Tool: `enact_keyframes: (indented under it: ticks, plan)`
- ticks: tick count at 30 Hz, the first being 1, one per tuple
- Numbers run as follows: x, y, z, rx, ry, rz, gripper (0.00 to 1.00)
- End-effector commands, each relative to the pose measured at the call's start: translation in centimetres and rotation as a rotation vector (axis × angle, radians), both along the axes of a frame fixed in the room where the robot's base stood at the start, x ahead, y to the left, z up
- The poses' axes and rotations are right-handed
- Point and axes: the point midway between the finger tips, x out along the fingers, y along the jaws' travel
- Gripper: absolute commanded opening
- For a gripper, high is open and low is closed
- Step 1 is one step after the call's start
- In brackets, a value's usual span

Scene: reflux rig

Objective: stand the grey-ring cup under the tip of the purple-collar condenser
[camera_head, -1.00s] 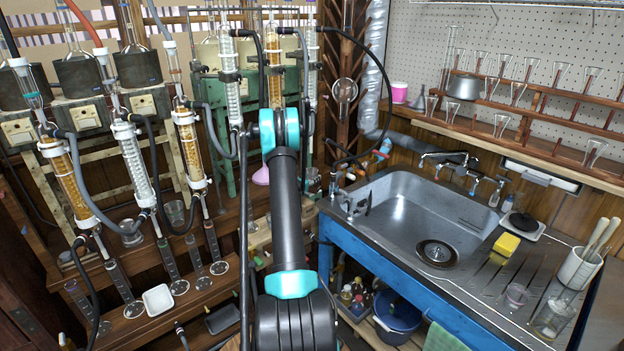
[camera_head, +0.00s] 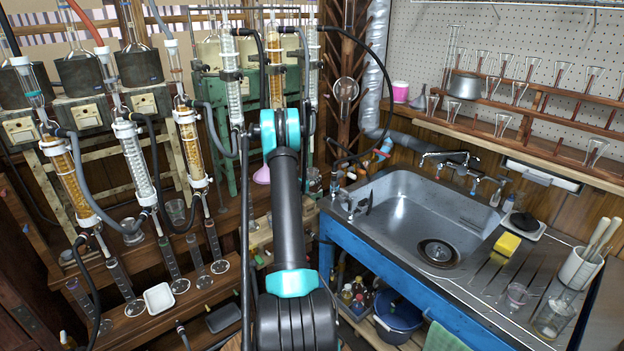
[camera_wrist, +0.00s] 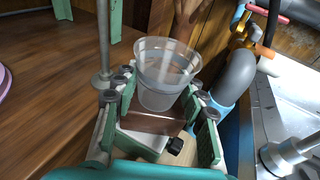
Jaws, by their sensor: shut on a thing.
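A clear, slightly frosted cup (camera_wrist: 167,68) stands upright between the fingers of my gripper (camera_wrist: 162,92) in the wrist view. My gripper is shut on it, with one green-padded finger on each side. I cannot make out a grey ring on the cup. In the head view my arm hides the gripper and the cup. Glass condensers hang at the left (camera_head: 136,160) and the centre back (camera_head: 233,85). I cannot tell which has a purple collar. A pink-purple piece (camera_head: 262,175) shows beside my arm, and a purple rim (camera_wrist: 8,68) at the wrist view's left edge.
A metal rod (camera_wrist: 104,45) rises close to the left finger. A grey pipe elbow (camera_wrist: 235,80) and the sink unit are close on the right. The sink (camera_head: 425,220) stands right of my arm. Cylinders (camera_head: 170,265) and a white dish (camera_head: 159,299) stand on the left bench.

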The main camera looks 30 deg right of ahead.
Motion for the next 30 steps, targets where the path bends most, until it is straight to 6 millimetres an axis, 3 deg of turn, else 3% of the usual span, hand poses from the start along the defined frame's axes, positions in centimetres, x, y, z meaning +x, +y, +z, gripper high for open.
enact_keyframes:
  ticks: [5,6,12,23,30]
  plan:
    - [0.0,0.0,0.0,0.000,0.000,0.000,0.32]
    - [0.0,0.0,0.0,0.000,0.000,0.000,0.43]
    - [0.0,0.0,0.0,0.000,0.000,0.000,0.66]
    - [-0.2,0.4,0.1,0.000,0.000,0.001,0.66]
    - [-1.9,3.8,0.8,0.000,0.001,0.002,0.66]
